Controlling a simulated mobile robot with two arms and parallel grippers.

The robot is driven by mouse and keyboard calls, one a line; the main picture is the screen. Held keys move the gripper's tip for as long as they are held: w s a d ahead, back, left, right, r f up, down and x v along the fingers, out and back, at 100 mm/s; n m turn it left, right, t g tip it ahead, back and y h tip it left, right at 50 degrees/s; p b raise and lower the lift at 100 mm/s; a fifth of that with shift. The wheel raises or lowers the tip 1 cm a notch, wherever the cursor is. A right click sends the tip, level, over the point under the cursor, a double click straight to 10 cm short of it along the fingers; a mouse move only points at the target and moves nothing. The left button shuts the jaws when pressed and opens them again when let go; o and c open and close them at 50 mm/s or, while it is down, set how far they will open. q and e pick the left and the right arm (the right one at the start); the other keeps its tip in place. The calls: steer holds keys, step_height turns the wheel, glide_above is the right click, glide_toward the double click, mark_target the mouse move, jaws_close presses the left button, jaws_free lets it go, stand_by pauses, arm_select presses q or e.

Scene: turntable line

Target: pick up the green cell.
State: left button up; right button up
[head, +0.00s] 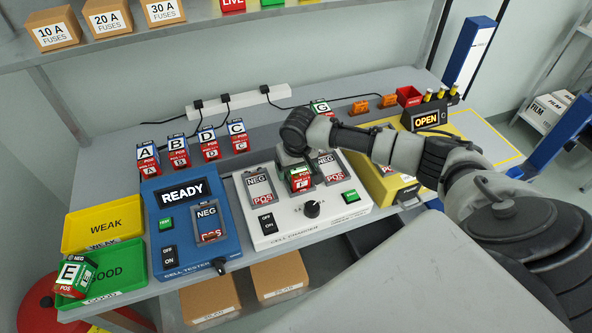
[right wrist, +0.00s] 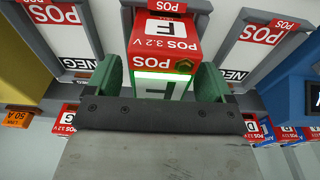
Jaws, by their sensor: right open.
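A cell marked F (head: 300,180), red with green, stands in the middle bay of the white cell charger (head: 285,236). My right gripper (head: 292,160) is over it in the head view, its arm coming in from the right. In the right wrist view cell F (right wrist: 165,38) lies between the two green finger pads of my right gripper (right wrist: 158,80), which are open. I cannot tell whether the pads touch it. Another green and red cell, E (head: 75,275), leans in the green GOOD tray (head: 128,262). A green-topped cell G (head: 319,107) stands behind the charger. My left gripper is out of view.
Blue-topped cells A (head: 147,158), B (head: 178,150), C (head: 209,144) and D (head: 237,135) stand behind the blue cell tester (head: 188,257). A yellow WEAK tray (head: 85,220) is at left. A yellow unit (head: 372,180) sits right of the charger, beneath my right arm.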

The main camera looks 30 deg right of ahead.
steer(key=c, duration=1.3)
steer(key=shift+c, duration=0.4)
steer(key=shift+w, duration=0.1)
steer(key=shift+r+b, duration=0.1)
steer(key=shift+b, duration=0.25)
steer(key=shift+r, duration=0.35)
steer(key=r, duration=0.2)
steer(key=r+b, duration=0.1)
steer(key=r, duration=0.1)
steer(key=shift+s, duration=0.4)
steer(key=s+r, duration=0.6)
steer(key=s, duration=0.5)
steer(key=shift+r+b, duration=0.3)
steer(key=shift+b, duration=0.15)
